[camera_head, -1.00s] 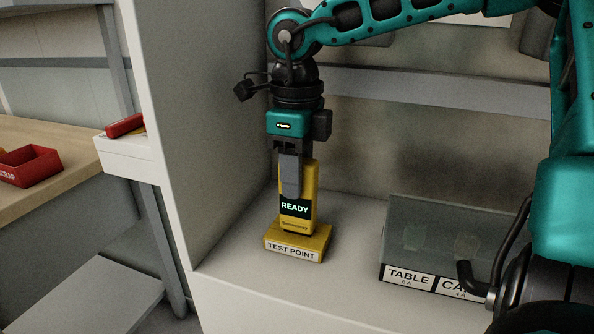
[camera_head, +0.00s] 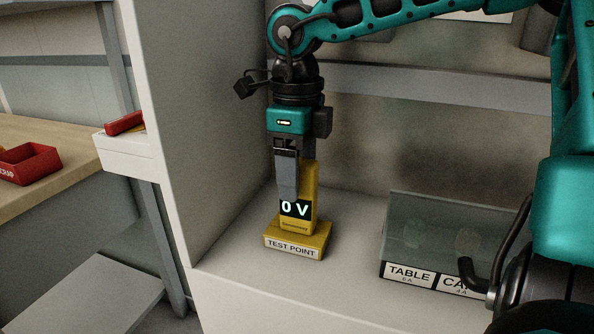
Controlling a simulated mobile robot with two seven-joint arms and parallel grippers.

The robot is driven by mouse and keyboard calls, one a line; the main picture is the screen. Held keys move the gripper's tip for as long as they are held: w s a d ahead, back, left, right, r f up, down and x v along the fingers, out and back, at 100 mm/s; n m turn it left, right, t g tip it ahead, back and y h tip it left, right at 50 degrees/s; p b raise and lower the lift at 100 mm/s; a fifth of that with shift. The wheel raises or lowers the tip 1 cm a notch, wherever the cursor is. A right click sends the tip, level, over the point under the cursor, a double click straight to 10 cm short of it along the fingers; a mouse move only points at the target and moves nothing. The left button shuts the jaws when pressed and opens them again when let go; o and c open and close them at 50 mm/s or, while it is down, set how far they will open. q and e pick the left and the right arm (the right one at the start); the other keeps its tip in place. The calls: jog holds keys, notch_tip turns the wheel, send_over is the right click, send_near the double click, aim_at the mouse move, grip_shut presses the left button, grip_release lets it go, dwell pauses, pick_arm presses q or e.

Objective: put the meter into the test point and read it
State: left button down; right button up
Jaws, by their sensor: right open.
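The yellow meter (camera_head: 300,224) stands upright in the yellow block labelled TEST POINT (camera_head: 292,250) on the white cabinet floor. Its dark screen reads "0 V". My right gripper (camera_head: 288,190) points straight down at the meter, with its grey finger in front of the meter's upper left part. It is open, and the far finger is hidden from this side. The bottom of the meter, where it meets the block, is hidden. My left gripper is not in view.
A clear-covered box (camera_head: 440,240) with labels TABLE and one partly hidden stands to the right, partly behind my arm. The cabinet's side wall (camera_head: 205,130) is close on the left. A red bin (camera_head: 30,166) lies on a wooden bench outside. A white ledge (camera_head: 128,150) holds a red object.

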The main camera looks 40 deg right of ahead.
pick_arm(q)
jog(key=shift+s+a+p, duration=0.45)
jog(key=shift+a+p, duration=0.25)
jog(key=shift+p, duration=0.25)
pick_arm(e)
notch_tip(320, 180, up, 12)
jog(key=shift+r, duration=0.25)
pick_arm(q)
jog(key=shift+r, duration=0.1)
